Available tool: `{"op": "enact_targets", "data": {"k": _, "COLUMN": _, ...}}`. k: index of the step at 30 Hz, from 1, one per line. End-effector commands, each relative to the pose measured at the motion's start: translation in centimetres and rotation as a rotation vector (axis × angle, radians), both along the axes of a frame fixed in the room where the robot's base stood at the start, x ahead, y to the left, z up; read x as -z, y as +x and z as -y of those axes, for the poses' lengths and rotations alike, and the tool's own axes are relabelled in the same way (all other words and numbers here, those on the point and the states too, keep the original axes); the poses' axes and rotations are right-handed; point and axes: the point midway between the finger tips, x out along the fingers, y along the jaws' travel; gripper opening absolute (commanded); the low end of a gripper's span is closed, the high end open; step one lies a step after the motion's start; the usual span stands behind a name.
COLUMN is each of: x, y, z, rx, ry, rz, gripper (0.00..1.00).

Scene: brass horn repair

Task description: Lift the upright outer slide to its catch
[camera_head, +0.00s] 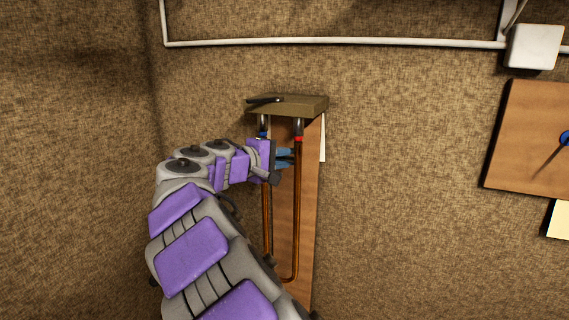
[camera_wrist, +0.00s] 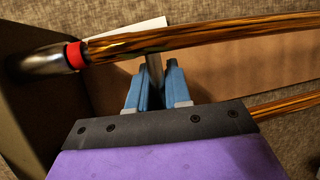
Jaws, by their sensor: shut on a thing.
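The outer slide (camera_head: 296,210) is a long copper-coloured U of tube, upright with its bend at the bottom, in front of a brown board. Silver tube shows between its red band (camera_head: 298,138) and the block (camera_head: 302,105) above. A dark lever (camera_head: 264,99), perhaps the catch, lies on top of the block. My gripper (camera_head: 285,157) reaches in from the left between the two legs. In the wrist view its blue fingers (camera_wrist: 153,88) are shut on the silver cross brace (camera_wrist: 154,68) of the slide. My arm hides part of the left leg.
The brown backboard (camera_head: 309,180) stands behind the slide, with a white sheet (camera_head: 323,138) at its right edge. A white pipe (camera_head: 340,41) runs along the wall to a white box (camera_head: 534,46). Another board (camera_head: 525,140) hangs at the right. The wall between is clear.

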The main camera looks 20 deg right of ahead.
Motion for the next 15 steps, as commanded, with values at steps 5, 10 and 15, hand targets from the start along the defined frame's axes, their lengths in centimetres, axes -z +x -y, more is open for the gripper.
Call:
{"op": "enact_targets", "data": {"k": 5, "x": -0.46, "y": 0.06, "z": -0.07, "rx": -0.002, "ry": -0.002, "rz": 0.001, "gripper": 0.00}}
{"op": "enact_targets", "data": {"k": 10, "x": -0.55, "y": 0.05, "z": -0.06, "rx": -0.002, "ry": -0.004, "rz": 0.003, "gripper": 0.00}}
{"op": "enact_targets", "data": {"k": 15, "x": -0.65, "y": 0.02, "z": -0.08, "rx": -0.002, "ry": -0.005, "rz": 0.005, "gripper": 0.26}}
